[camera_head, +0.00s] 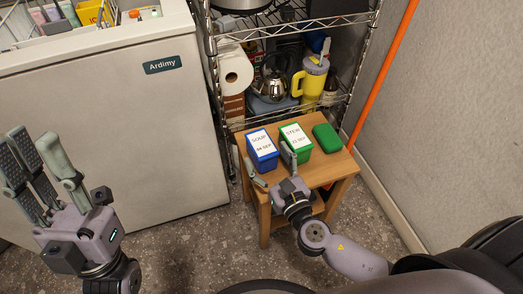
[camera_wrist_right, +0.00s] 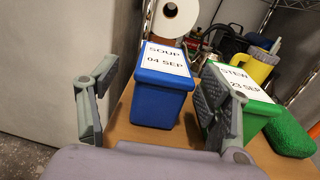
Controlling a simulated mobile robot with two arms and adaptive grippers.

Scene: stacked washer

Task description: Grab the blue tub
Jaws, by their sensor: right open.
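The blue tub (camera_head: 263,158) stands upright on a small wooden table, with a white lid label reading SOUP 04 SEP. In the right wrist view the blue tub (camera_wrist_right: 155,105) sits ahead, between the two fingers. My right gripper (camera_head: 268,170) is open at the near side of the tub. In its wrist view the gripper (camera_wrist_right: 157,98) has one finger left of the tub and the other to its right, by the green tub. No contact with the blue tub is visible. My left gripper (camera_head: 42,160) is open and empty in front of the white appliance.
The wooden table (camera_head: 322,173) adjoins a wire rack (camera_head: 290,113) with a kettle and yellow jug. A white appliance (camera_head: 130,130) stands left.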

